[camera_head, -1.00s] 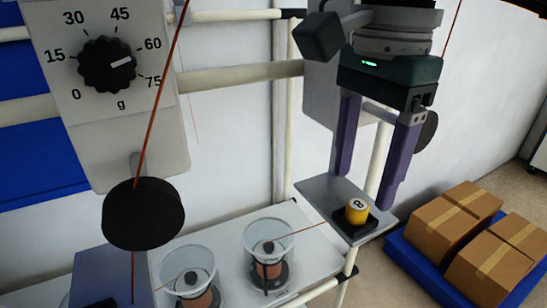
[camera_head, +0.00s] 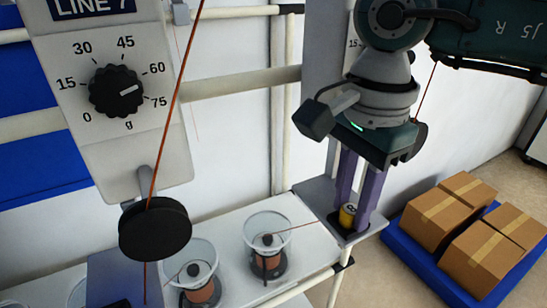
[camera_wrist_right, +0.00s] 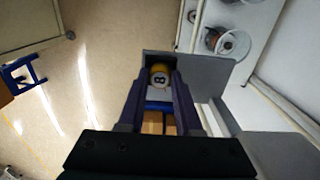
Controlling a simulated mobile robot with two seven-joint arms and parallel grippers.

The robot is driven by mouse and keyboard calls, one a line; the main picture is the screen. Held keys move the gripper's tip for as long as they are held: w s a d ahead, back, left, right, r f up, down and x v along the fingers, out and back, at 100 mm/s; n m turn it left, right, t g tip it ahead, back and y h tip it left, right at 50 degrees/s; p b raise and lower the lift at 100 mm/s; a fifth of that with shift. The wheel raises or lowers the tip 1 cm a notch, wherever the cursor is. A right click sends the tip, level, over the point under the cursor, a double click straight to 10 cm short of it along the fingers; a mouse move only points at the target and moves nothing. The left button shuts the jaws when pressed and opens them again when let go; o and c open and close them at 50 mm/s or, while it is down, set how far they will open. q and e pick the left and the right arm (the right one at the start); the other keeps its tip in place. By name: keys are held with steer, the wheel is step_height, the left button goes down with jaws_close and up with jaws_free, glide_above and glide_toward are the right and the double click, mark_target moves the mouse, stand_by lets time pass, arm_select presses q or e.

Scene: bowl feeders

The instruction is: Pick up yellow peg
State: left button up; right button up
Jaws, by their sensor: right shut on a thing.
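The yellow peg (camera_head: 347,215) is a short cylinder with a white top marked 8. It stands upright in a dark square holder (camera_head: 349,232) on a grey platform (camera_head: 315,193). My right gripper (camera_head: 354,219) points down with its purple fingers shut on the peg. In the right wrist view, the peg (camera_wrist_right: 160,76) sits between the two fingertips, its numbered top facing the camera. The fingers hide part of its sides. My left gripper is not in view.
Clear bowls with copper-coloured bases (camera_head: 202,293) (camera_head: 268,262) stand on the white shelf left of the platform. A dial panel (camera_head: 112,95) and black pulley (camera_head: 155,230) are at left. Cardboard boxes (camera_head: 446,215) sit on a blue pallet (camera_head: 425,266) at right.

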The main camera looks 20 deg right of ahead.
jaws_close()
